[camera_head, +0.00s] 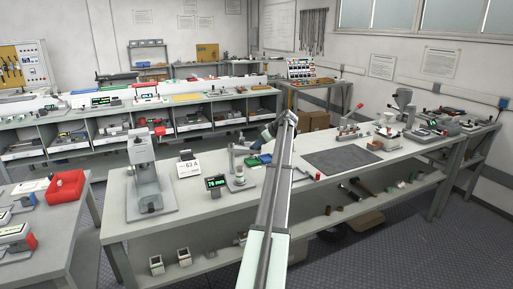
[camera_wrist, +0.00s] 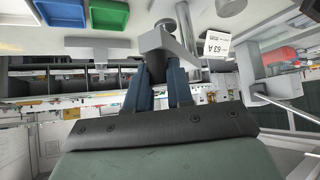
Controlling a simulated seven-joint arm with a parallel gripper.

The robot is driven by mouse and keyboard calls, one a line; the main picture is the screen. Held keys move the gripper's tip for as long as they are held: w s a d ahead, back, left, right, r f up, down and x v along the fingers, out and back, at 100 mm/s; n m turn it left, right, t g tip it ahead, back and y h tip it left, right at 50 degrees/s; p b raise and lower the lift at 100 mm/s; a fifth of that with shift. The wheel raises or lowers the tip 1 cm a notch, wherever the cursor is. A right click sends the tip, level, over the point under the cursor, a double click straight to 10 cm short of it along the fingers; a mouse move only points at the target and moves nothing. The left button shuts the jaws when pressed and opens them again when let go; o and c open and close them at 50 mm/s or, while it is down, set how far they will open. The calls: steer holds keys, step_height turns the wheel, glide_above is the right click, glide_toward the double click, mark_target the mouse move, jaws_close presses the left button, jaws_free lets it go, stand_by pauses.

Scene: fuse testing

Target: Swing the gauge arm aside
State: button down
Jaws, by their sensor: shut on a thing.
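The gauge stands on the long bench in the head view, as a grey post on a round base (camera_head: 238,180). A small display beside it (camera_head: 215,182) reads 76 mm. My gripper (camera_head: 266,133) is just right of the top of the gauge, largely hidden by my own arm. In the wrist view my gripper (camera_wrist: 158,58) has its two dark blue fingers shut on a grey metal piece, which appears to be the gauge arm (camera_wrist: 157,38). A grey bar (camera_wrist: 185,22) stands next to this piece. The exact contact between fingers and arm is partly hidden.
A green tray (camera_wrist: 109,15) and a blue tray (camera_wrist: 63,12) lie close by. A white card marked 63 A (camera_head: 188,164) stands left of the gauge, with a grey press (camera_head: 146,170) farther left.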

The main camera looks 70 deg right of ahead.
steer(key=shift+w+d+n+y, duration=0.4)
steer(key=shift+d+n+y, duration=0.2)
steer(key=shift+d+n, duration=0.25)
steer(key=shift+w+d+n+y, duration=0.35)
steer(key=shift+d+n+y, duration=0.25)
steer(key=shift+d+n, duration=0.25)
steer(key=shift+d, duration=0.1)
steer(key=c, duration=1)
jaws_free()
steer(key=v, duration=1.4)
steer(key=shift+d+f, duration=0.1)
steer(key=shift+f, duration=0.1)
